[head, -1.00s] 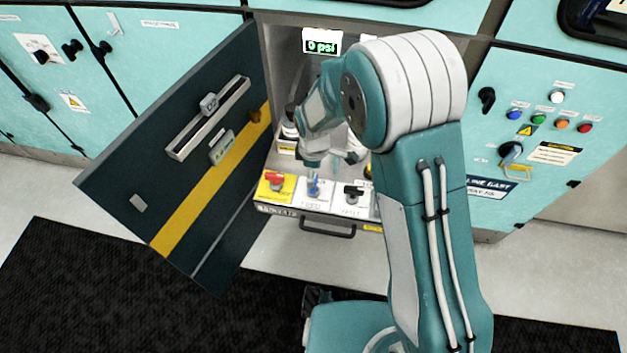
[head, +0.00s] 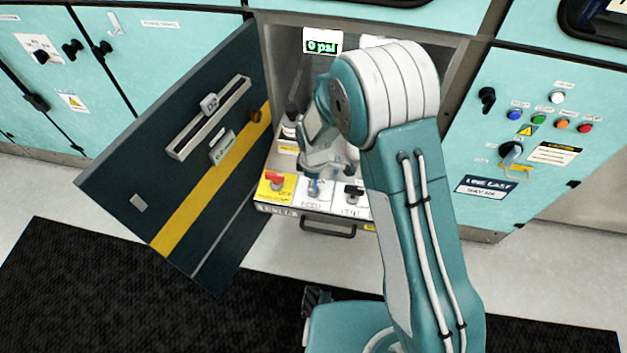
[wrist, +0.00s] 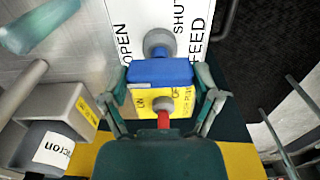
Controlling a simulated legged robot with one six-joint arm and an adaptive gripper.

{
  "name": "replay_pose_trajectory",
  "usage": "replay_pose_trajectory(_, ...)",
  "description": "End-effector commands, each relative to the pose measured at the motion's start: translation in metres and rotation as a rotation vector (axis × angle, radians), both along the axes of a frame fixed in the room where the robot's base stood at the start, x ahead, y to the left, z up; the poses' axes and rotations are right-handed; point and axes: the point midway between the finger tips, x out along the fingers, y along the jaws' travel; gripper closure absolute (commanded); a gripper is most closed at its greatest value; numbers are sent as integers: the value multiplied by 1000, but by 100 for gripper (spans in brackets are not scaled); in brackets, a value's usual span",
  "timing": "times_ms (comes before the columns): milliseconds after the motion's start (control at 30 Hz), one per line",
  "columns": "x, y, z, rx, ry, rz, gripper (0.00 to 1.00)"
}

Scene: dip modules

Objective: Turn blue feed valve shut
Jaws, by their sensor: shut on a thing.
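The blue feed valve handle (wrist: 160,72) lies crosswise between my fingers in the wrist view, on a white plate (wrist: 150,15) lettered OPEN, SHUT and FEED. Its grey round stem shows just beyond it. My gripper (wrist: 163,88) is shut on the handle, one finger at each end. In the head view my gripper (head: 314,180) reaches down into the cabinet onto the middle valve plate and mostly hides the blue handle.
A red valve (head: 275,178) on a yellow plate is close on the left, a black valve (head: 353,190) on the right. A drawer pull (head: 328,230) is below. A dark cabinet door (head: 180,215) stands open at left. The display (head: 322,43) reads 0 psi.

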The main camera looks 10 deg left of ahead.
Motion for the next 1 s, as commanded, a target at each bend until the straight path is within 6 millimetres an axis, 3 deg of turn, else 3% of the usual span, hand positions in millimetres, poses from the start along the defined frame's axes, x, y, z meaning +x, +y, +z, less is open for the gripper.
replay_pose_trajectory(367,0,0,-1,0,0,-110,68)
replay_pose_trajectory(1000,0,0,-1,-2,-1,-684,68)
